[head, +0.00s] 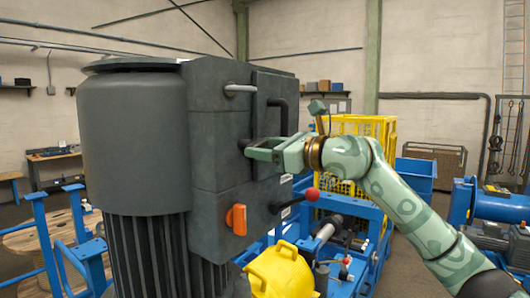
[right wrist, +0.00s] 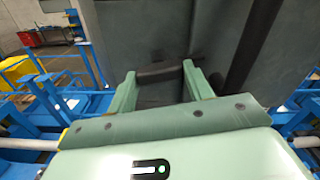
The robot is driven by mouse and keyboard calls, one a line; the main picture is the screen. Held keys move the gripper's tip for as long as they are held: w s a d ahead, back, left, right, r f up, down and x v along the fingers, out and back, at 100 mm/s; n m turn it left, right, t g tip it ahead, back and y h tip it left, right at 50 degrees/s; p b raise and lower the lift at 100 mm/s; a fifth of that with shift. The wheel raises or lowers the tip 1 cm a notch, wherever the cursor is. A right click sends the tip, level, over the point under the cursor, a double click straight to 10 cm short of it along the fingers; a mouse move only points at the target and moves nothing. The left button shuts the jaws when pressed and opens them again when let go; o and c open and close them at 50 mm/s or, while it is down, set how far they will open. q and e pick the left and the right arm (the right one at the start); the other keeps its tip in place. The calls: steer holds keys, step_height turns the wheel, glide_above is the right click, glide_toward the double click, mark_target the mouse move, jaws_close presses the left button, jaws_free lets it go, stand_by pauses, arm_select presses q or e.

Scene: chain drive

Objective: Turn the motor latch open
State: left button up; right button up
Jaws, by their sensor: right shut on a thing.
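The motor is a big dark grey drum (head: 133,140) with a boxy grey housing (head: 215,120) on its right side. My right gripper (head: 250,148) reaches in from the right against the housing's face. In the right wrist view its two fingers (right wrist: 160,82) are shut on the ends of a short dark bar (right wrist: 160,74), which looks like the motor latch and lies across between them. In the head view the fingers mostly hide this bar. An orange knob (head: 236,219) sits lower on the housing. My left gripper is not in view.
A lever with a red ball (head: 312,194) sticks out below my right gripper. A pale peg (head: 240,88) and a black handle (head: 279,112) are above it. A yellow cover (head: 280,270) and blue frames (head: 345,205) stand below and behind.

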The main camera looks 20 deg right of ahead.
steer(key=n+b, duration=0.1)
steer(key=n, duration=0.3)
steer(key=shift+n, duration=0.4)
steer(key=n+b, duration=0.1)
steer(key=n, duration=0.6)
steer(key=shift+n, duration=0.4)
steer(key=shift+f+n, duration=0.1)
steer(key=shift+n, duration=1.3)
steer(key=shift+f, duration=0.1)
